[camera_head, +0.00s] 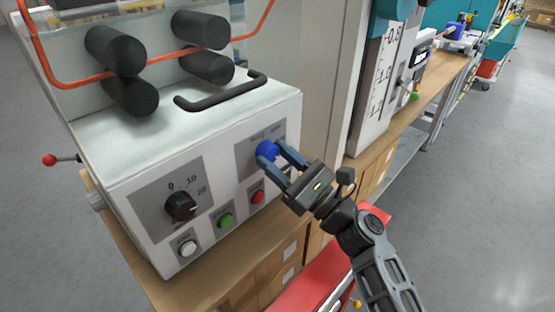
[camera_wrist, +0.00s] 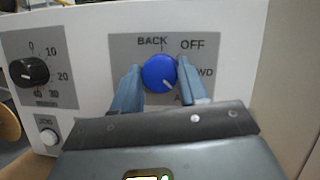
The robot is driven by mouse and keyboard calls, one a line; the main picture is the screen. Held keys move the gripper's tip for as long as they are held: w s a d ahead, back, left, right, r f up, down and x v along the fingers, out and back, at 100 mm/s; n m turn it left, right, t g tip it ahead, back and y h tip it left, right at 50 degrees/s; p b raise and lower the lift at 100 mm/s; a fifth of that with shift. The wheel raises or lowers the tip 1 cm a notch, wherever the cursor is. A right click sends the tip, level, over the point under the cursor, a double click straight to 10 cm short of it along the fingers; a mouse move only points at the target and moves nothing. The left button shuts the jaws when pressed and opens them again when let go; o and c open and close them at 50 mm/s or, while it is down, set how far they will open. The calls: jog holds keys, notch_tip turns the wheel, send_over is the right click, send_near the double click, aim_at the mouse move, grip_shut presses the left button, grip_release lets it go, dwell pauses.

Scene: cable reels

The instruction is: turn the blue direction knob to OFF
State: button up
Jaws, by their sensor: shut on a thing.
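The blue direction knob (camera_head: 266,151) is on a grey plate at the right of the white machine's front panel. It also shows in the wrist view (camera_wrist: 159,72), with BACK above it, OFF at upper right, and partly hidden labels at right and lower right. A short white mark on its face points to the lower right, toward the partly hidden label beginning with A, away from OFF. My gripper (camera_head: 271,153) has its two blue-grey fingers on either side of the knob, shut on it. The knob's lower edge is close to the gripper body in the wrist view.
A black dial (camera_head: 181,206), a white button (camera_head: 187,248), a green button (camera_head: 226,221) and a red button (camera_head: 257,197) sit on the same panel. A black handle (camera_head: 222,91) and rollers are above. A grey post stands right of the machine.

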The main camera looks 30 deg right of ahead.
jog(key=n+g+y+b, duration=0.1)
jog(key=n, duration=0.2)
jog(key=n+g+y+b, duration=0.1)
jog(key=n, duration=0.2)
jog(key=shift+d+n+y, duration=0.1)
jog(key=shift+n+y, duration=0.2)
jog(key=n+g, duration=0.2)
jog(key=n, duration=0.2)
jog(key=shift+r+n+b, duration=0.1)
jog(key=shift+n+b, duration=0.2)
jog(key=shift+b, duration=0.1)
jog(key=n+g, duration=0.1)
jog(key=n, duration=0.1)
jog(key=n+g, duration=0.1)
jog(key=n, duration=0.1)
jog(key=shift+r+n+y, duration=0.15)
jog(key=shift+n+y, duration=0.15)
jog(key=shift+n, duration=0.1)
jog(key=shift+n+g+h, duration=0.6)
jog(key=shift+n+g, duration=0.1)
jog(key=shift+n, duration=1.3)
jog(key=o, duration=1)
jog(key=shift+o, duration=0.2)
jog(key=shift+d, duration=0.1)
jog(key=v, duration=0.7)
jog(key=shift+s+d+b, duration=0.15)
jog(key=shift+s+b, duration=0.1)
jog(key=shift+b, duration=0.1)
